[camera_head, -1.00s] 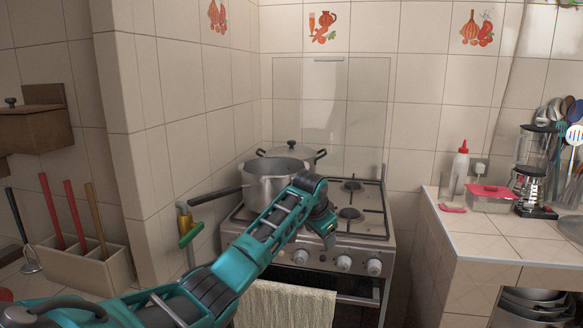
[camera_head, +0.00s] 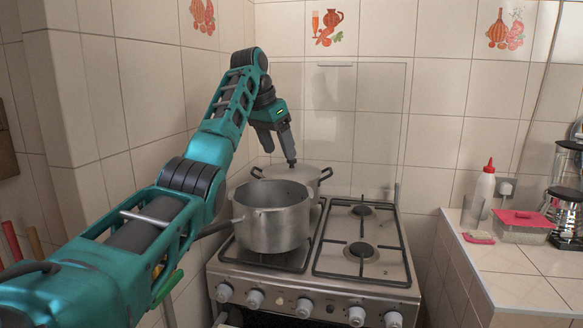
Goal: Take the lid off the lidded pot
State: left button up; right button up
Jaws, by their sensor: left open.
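The lidded pot (camera_head: 322,187) stands on the back left burner of the stove, with dark side handles. Its grey lid (camera_head: 305,176) is on it, and the lid's knob is hidden or hard to make out at the gripper's fingertips. My left gripper (camera_head: 280,156) is open and points down just above the lid. I cannot tell whether a finger touches the knob. The right gripper is not in view.
An open saucepan (camera_head: 272,222) stands in front of the lidded pot on the stove (camera_head: 382,264) and partly hides it. The right burners are empty. A counter at the right holds a white bottle (camera_head: 483,190) and a red-lidded container (camera_head: 523,227).

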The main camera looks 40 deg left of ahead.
aim_at(293, 170)
jog(key=i+j, duration=0.3)
jog(key=j, duration=0.15)
jog(key=i+j, duration=0.35)
jog(key=j, duration=0.1)
